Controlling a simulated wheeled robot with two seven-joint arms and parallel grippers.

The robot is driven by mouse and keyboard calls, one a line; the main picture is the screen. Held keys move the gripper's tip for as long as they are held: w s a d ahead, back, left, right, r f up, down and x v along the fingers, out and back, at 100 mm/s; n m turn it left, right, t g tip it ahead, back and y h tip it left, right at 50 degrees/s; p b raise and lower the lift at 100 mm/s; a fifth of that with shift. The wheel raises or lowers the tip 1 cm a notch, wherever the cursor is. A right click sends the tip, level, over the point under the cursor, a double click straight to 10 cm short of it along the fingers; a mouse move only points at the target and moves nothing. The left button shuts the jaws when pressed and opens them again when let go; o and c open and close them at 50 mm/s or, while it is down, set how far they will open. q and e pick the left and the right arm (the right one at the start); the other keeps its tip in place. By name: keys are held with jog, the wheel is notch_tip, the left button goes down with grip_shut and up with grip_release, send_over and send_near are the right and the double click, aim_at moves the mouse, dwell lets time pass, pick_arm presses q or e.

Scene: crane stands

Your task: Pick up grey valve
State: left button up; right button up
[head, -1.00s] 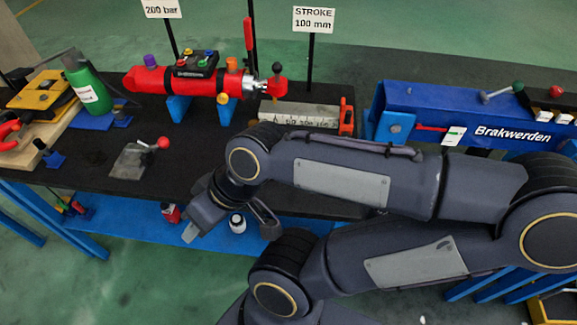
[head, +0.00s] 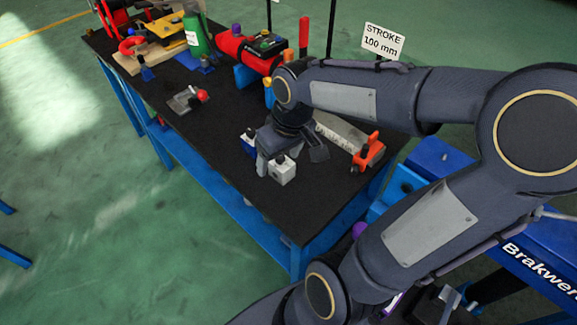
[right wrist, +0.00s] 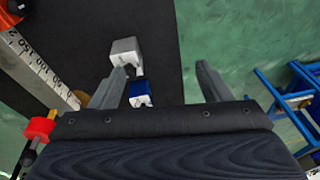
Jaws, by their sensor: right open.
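A small pale grey block (head: 282,170) with a dark hole, perhaps the grey valve, stands near the front edge of the black bench top. A small blue and white block (head: 248,144) is beside it. In the right wrist view the grey block (right wrist: 124,52) and the blue block (right wrist: 138,94) lie close to the left finger. My right gripper (head: 291,157) is open and empty, pointing down above them; its fingers also show in the right wrist view (right wrist: 160,84). A flat grey piece with a red-knobbed lever (head: 188,98) lies further left. My left gripper is out of view.
A ruler-marked bar (head: 343,130) with an orange end piece (head: 368,152) lies right of the gripper. The blue press beam (head: 540,262) is at right. The bench's front middle is clear.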

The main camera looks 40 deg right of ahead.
jog(key=n+g, duration=0.1)
jog(key=g, duration=0.1)
send_over(281, 163)
jog(key=w, duration=0.1)
jog(key=shift+h, duration=0.4)
jog(key=f, duration=0.6)
jog(key=shift+d+p, duration=0.3)
jog(key=shift+d, duration=0.1)
jog(key=f, duration=0.7)
jog(key=shift+w+d+f, duration=0.1)
jog(key=shift+d+f, duration=0.1)
jog(key=shift+f, duration=0.1)
jog(key=shift+c, duration=0.4)
grip_shut()
